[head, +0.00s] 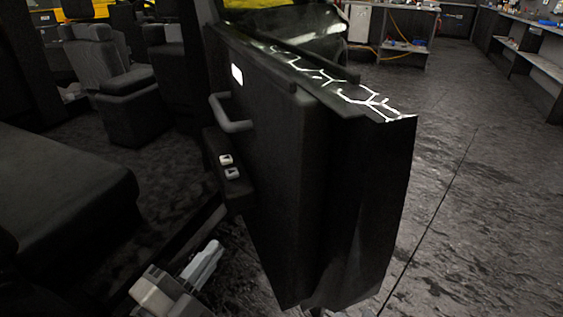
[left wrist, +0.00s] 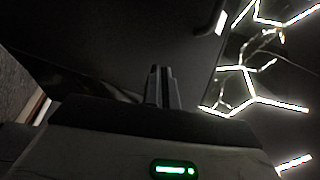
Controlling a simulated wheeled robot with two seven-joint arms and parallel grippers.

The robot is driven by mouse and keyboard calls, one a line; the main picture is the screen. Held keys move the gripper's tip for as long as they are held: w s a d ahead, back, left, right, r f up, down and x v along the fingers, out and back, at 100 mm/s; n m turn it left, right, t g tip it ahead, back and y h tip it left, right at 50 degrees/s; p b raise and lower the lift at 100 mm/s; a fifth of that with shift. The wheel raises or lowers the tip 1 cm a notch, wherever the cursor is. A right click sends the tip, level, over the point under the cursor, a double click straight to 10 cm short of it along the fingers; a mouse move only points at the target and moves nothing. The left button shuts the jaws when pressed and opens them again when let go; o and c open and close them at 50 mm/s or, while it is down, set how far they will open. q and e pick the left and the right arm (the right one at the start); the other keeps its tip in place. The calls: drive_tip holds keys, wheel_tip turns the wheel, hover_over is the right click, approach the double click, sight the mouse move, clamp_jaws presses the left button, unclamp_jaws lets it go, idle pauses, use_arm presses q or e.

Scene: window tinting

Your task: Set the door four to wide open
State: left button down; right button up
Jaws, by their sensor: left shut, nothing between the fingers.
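The car door (head: 285,170) stands swung out from the car body in the middle of the head view, its inner side facing left. It has a grey pull handle (head: 230,115), and two small light switches (head: 229,167) on its armrest. The angle of opening is hard to tell, since the hinge is hidden. My left gripper (head: 212,250) is low at the bottom of the head view, left of the door's lower inner side and apparently apart from it. In the left wrist view its fingers (left wrist: 162,82) are together and empty, with a dark panel beyond. My right gripper is out of view.
A dark seat (head: 65,190) fills the left, and a grey seat (head: 100,65) stands farther inside the car. The door sill (head: 190,235) runs near my left gripper. Dark floor (head: 470,210) is clear right of the door. Workbenches (head: 520,55) stand behind.

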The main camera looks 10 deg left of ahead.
use_arm(q)
wheel_tip(320, 180, up, 8)
drive_tip(key=a+f+m+g+h+p, duration=0.1)
drive_tip(key=m+g+h+p, duration=0.35)
drive_tip(key=m, duration=1.15)
drive_tip(key=m+g+h+p, duration=0.3)
drive_tip(key=m+g+p, duration=0.45)
drive_tip(key=m, duration=0.65)
approach(291, 214)
drive_tip(key=d, duration=0.1)
drive_tip(key=w+d+t+p, duration=0.1)
drive_tip(key=d, duration=0.1)
drive_tip(key=d+t+p, duration=0.1)
drive_tip(key=d, duration=0.1)
drive_tip(key=shift+w+d+f, duration=0.2)
drive_tip(key=shift+w, duration=0.2)
drive_tip(key=shift+w+d+f, duration=0.1)
drive_tip(key=shift+w+d, duration=0.15)
drive_tip(key=shift+d, duration=0.3)
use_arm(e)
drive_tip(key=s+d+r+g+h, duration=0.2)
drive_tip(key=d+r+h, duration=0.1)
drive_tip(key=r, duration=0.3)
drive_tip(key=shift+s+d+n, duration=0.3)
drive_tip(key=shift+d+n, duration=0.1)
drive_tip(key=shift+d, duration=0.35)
use_arm(q)
drive_tip(key=shift+d, duration=0.1)
